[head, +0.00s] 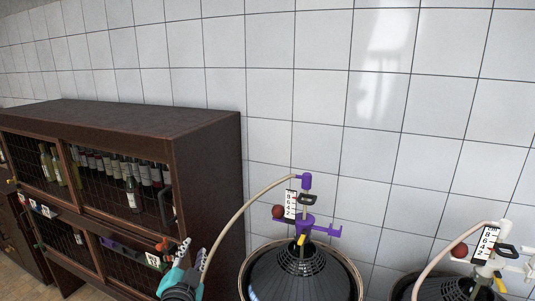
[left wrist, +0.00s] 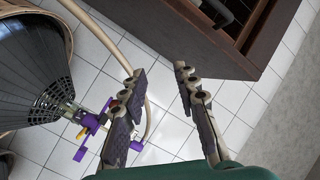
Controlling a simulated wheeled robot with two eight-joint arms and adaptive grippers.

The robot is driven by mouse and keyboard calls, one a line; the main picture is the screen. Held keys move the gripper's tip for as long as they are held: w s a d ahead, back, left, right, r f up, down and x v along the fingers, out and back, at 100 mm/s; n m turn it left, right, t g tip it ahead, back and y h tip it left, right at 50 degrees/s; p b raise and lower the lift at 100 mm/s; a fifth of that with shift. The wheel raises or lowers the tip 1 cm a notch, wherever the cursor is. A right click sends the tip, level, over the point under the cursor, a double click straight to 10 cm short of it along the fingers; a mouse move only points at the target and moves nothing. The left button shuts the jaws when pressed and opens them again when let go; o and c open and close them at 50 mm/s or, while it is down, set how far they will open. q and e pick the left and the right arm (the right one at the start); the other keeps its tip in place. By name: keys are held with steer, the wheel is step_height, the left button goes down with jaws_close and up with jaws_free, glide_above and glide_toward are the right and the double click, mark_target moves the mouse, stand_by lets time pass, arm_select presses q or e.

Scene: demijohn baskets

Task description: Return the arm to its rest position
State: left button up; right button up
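My left gripper (head: 192,256) is at the bottom of the head view, left of the nearer demijohn and in front of the dark cabinet. In the left wrist view its two fingers (left wrist: 160,76) stand apart with nothing gripped between them. The nearer demijohn (head: 300,275) is dark, sits in a basket and has a purple fitting (head: 306,228) on top. Its pale hose (head: 245,207) arcs down to the left, close to my left gripper. In the left wrist view the hose (left wrist: 104,60) passes beside the fingers. My right gripper is not in view.
A dark wooden cabinet (head: 200,135) with wine bottles (head: 132,192) behind mesh stands at the left. A second demijohn (head: 455,289) with a white fitting (head: 490,248) stands at the right. A white tiled wall (head: 330,80) closes the back. Space above the demijohns is free.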

arm_select(q)
steer(key=s+f+n+g, duration=0.4)
steer(key=s+f, duration=0.4)
steer(key=s, duration=0.2)
steer(key=s+d+f+n+g+h, duration=0.1)
steer(key=s+f+n+g, duration=0.2)
steer(key=s+f+g, duration=0.2)
steer(key=s+f, duration=0.3)
steer(key=s, duration=0.3)
steer(key=shift+d+f+n+g, duration=0.15)
steer(key=shift+n+g, duration=0.25)
